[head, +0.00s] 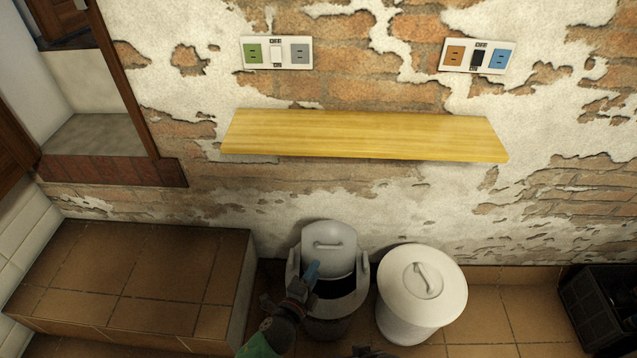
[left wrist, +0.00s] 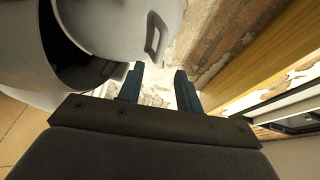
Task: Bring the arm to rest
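My left gripper (head: 312,272) is over the near part of the open grey bin (head: 361,285), in front of its dark opening. In the left wrist view the two blue fingers of my left gripper (left wrist: 159,88) stand apart with nothing between them. The bin's raised lid (head: 328,240) with its handle leans back toward the wall. The lid and handle also show close by at the top of the left wrist view (left wrist: 110,25). The inside of the bin is too dark to read. My right gripper's fingers do not show.
A white bin (head: 421,312) with its lid on stands just right. A wooden shelf (head: 360,135) juts from the wall above, with switch panels (head: 277,53) and (head: 478,57) higher up. A tiled ledge (head: 140,270) is left; a black crate (head: 600,315) is far right.

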